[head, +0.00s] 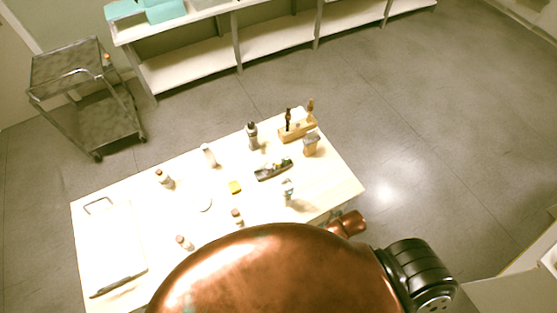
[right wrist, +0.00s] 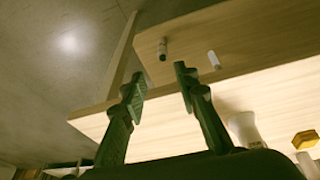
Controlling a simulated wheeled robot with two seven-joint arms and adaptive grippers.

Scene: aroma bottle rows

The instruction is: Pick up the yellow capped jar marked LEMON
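I cannot pick out a jar marked LEMON; no lettering is legible in either view. Small bottles or jars with brownish caps stand on the table: one at the left (head: 164,178), one at the front left (head: 184,242) and one near the front middle (head: 237,215). A small yellow item (head: 235,187) lies mid-table; a yellow hexagonal item also shows at the right edge of the right wrist view (right wrist: 305,140). My right gripper (right wrist: 160,88) is open, with nothing between its fingers. My left gripper is not in view.
The pale wooden table (head: 140,207) also holds a dark bottle (head: 252,135), a white bottle (head: 208,155), a wooden holder (head: 298,130), a black caddy (head: 273,169) and a square jar (head: 311,147). A metal cart (head: 85,100) stands at the back left. My copper-coloured arm covers the front.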

